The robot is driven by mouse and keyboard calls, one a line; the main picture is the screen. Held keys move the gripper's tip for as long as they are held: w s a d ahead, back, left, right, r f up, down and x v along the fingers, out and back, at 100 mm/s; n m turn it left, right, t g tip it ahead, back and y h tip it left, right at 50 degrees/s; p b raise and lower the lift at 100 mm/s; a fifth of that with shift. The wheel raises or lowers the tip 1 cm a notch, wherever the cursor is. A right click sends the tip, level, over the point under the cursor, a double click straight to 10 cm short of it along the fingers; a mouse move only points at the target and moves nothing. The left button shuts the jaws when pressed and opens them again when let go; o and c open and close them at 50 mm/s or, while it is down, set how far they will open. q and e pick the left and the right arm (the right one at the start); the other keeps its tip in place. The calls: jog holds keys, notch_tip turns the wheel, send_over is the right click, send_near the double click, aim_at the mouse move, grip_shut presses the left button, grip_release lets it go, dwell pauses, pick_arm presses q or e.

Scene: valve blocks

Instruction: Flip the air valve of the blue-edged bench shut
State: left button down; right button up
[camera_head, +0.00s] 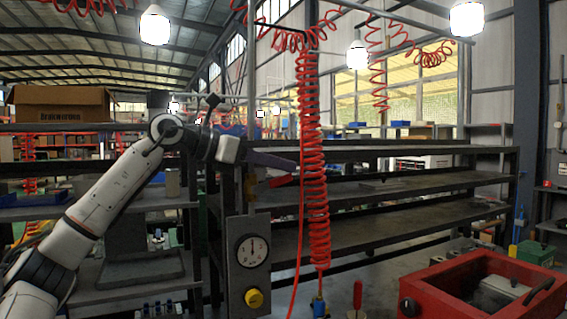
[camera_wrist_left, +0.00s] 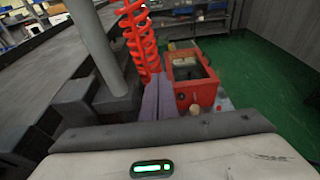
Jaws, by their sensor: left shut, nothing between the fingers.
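My left gripper (camera_head: 296,166) reaches in from the left with its dark fingers shut and empty, pointing right beside the red coiled hose. The fingers (camera_wrist_left: 163,80) also show closed together in the left wrist view. A red lever (camera_head: 281,181), seemingly the air valve's handle, sticks out to the right just below the fingers in the head view. I cannot tell if they touch. The lever sits by the grey pipe above a grey panel (camera_head: 236,278) with a round gauge (camera_head: 252,251) and a yellow knob (camera_head: 253,298). No blue bench edge is clear. My right gripper is out of view.
A red coiled hose (camera_head: 314,150) hangs close to the fingertips. A grey upright pipe (camera_wrist_left: 95,45) stands left of the fingers in the wrist view. A red open box (camera_head: 478,285) is at the lower right. Dark shelves (camera_head: 400,187) stand behind.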

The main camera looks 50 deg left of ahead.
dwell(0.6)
pick_arm(q)
jog(key=s+r+p, duration=0.3)
jog(key=r+p, duration=0.1)
jog(key=r, duration=0.9)
jog(key=shift+s+a+r, duration=0.2)
jog(key=shift+a+r, duration=0.05)
jog(key=shift+a, duration=0.2)
jog(key=shift+s, duration=0.1)
dwell(0.4)
